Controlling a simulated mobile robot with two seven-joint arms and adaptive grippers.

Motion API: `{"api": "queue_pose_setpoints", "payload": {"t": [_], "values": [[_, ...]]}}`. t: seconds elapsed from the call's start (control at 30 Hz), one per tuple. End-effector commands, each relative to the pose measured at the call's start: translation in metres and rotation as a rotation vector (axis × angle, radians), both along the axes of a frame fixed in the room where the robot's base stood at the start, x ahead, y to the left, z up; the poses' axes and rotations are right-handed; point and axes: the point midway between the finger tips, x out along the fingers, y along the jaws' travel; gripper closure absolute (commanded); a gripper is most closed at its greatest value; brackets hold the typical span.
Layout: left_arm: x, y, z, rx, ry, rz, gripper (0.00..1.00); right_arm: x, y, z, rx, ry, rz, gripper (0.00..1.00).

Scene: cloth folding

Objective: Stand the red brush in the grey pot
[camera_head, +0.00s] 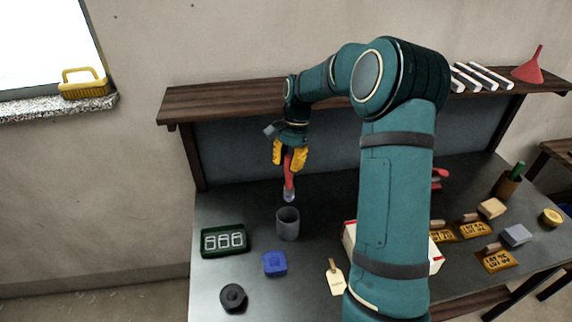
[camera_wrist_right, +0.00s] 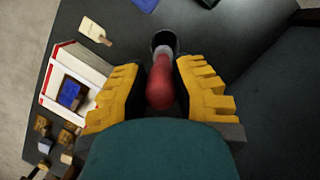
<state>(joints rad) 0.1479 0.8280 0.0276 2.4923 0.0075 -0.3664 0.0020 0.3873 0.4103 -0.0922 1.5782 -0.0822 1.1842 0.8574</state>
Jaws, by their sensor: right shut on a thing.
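The red brush (camera_head: 288,168) hangs upright with its pale bristle end down, in the head view. My right gripper (camera_head: 290,155), with yellow fingers, is shut on its red handle. The brush also shows in the right wrist view (camera_wrist_right: 160,88), between the yellow fingers (camera_wrist_right: 160,90). The grey pot (camera_head: 288,226) stands on the table with its open top up. In the head view the bristle tip is just above and behind the pot's rim; I cannot tell whether it is over the opening. The pot's dark opening shows partly behind the brush in the wrist view (camera_wrist_right: 164,38). My left gripper is not in view.
A green-framed counter (camera_head: 224,240), a blue block (camera_head: 275,263) and a black roll (camera_head: 233,297) lie left and front of the pot. A tag (camera_head: 335,279) and a white-and-red box (camera_head: 349,240) are to its right. A wooden shelf (camera_head: 230,99) runs behind.

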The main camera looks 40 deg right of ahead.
Motion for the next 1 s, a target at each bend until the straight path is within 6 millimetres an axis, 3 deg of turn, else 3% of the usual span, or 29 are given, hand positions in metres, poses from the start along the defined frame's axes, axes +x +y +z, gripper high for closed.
{"api": "queue_pose_setpoints", "payload": {"t": [0.33,1.0], "values": [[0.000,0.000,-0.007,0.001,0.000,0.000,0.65,0.000,-0.002,-0.006,0.000,0.000,-0.005,1.00],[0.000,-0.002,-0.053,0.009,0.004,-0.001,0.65,0.000,-0.002,-0.055,0.000,0.001,-0.004,1.00]]}}
